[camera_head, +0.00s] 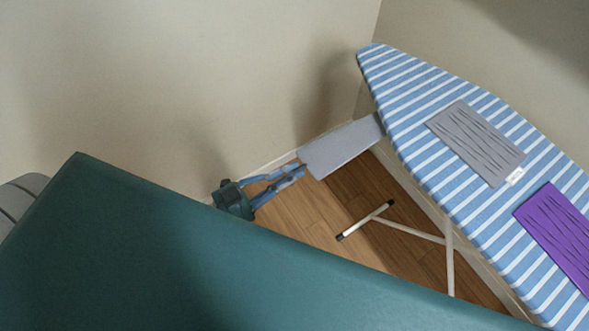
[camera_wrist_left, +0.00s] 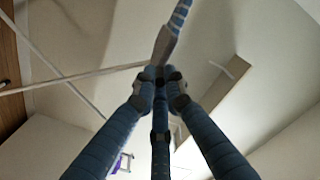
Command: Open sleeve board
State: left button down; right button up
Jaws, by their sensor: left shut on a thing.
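The sleeve board (camera_head: 342,147) is a small grey panel that sticks out sideways from beside the narrow end of the ironing board (camera_head: 399,83), which has a blue and white striped cover. My left gripper (camera_head: 299,168) is at the panel's outer left end and is shut on its edge. In the left wrist view, the blue fingers of my left gripper (camera_wrist_left: 162,78) meet at the thin edge of the sleeve board (camera_wrist_left: 165,45), seen from below. The underside of the panel is mostly hidden. My right gripper is in neither view.
A folded grey cloth (camera_head: 476,143) and a purple cloth (camera_head: 562,235) lie on the ironing board. Its pale legs (camera_head: 449,262) stand on the wooden floor (camera_head: 293,222). Beige walls (camera_head: 220,85) close in behind the gripper and the board.

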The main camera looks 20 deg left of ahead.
pick_arm(q)
jog(key=shift+s+f, duration=0.1)
jog(key=c, duration=2.1)
grip_release()
jog(key=shift+s+a, duration=0.1)
jog(key=v, duration=1.2)
jog(key=shift+s+a, duration=0.1)
jog(key=shift+s, duration=0.05)
